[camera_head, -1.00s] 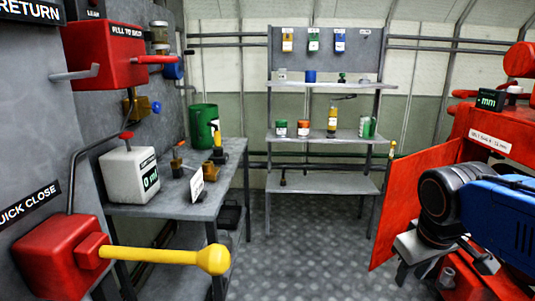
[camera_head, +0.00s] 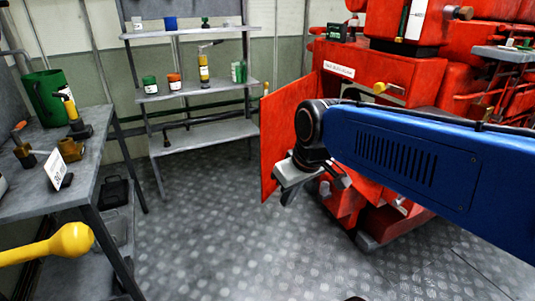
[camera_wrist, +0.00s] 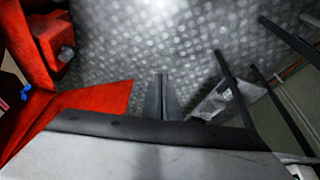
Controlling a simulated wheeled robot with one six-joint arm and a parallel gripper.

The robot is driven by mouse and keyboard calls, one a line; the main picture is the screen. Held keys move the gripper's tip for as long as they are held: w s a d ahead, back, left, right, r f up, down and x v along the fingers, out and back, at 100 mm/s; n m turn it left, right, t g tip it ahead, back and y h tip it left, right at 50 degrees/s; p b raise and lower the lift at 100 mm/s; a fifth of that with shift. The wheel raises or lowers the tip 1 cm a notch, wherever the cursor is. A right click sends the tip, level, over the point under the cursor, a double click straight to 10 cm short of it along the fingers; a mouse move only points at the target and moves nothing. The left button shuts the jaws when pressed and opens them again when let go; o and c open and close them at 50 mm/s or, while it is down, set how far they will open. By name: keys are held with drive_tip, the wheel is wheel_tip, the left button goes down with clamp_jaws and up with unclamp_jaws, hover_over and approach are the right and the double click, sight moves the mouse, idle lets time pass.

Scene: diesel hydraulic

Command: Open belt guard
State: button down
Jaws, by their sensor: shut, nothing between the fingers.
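The belt guard appears to be the flat red panel (camera_head: 283,138) on the left side of the red machine. It stands swung out from the machine, with its outer edge toward the open floor. In the wrist view a red panel (camera_wrist: 95,98) shows at the left, partly hidden by my gripper's body. My gripper (camera_head: 287,198) is low in front of the panel in the head view and overlaps its lower right part. In the wrist view its fingers (camera_wrist: 161,95) are together and empty, with floor beyond them, right of the panel. I cannot tell whether the gripper touches it.
The red machine (camera_head: 360,65) fills the right, partly hidden by my blue arm. A grey shelf (camera_head: 210,135) with small containers stands behind. A workbench (camera_head: 95,150) and a yellow-knobbed lever (camera_head: 70,240) are at left. The patterned floor (camera_head: 215,230) between is clear.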

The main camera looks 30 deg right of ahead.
sight(272, 155)
drive_tip(key=w+d+r+n+y, duration=0.1)
drive_tip(key=w+d+r+n, duration=0.1)
drive_tip(key=w+d, duration=0.65)
drive_tip(key=w+d+r+n+y, duration=0.1)
drive_tip(key=w+d+n, duration=0.35)
drive_tip(key=w, duration=0.75)
drive_tip(key=shift+m, duration=0.85)
drive_tip(key=shift+w+a+f, duration=0.45)
drive_tip(key=shift+w+f, duration=0.7)
drive_tip(key=shift+f, duration=0.35)
drive_tip(key=shift+w+a+f, duration=0.45)
drive_tip(key=shift+w+f, duration=0.7)
drive_tip(key=shift+f, duration=0.35)
drive_tip(key=shift+w+a+f, duration=0.45)
drive_tip(key=shift+w+f, duration=0.7)
drive_tip(key=shift+f, duration=0.35)
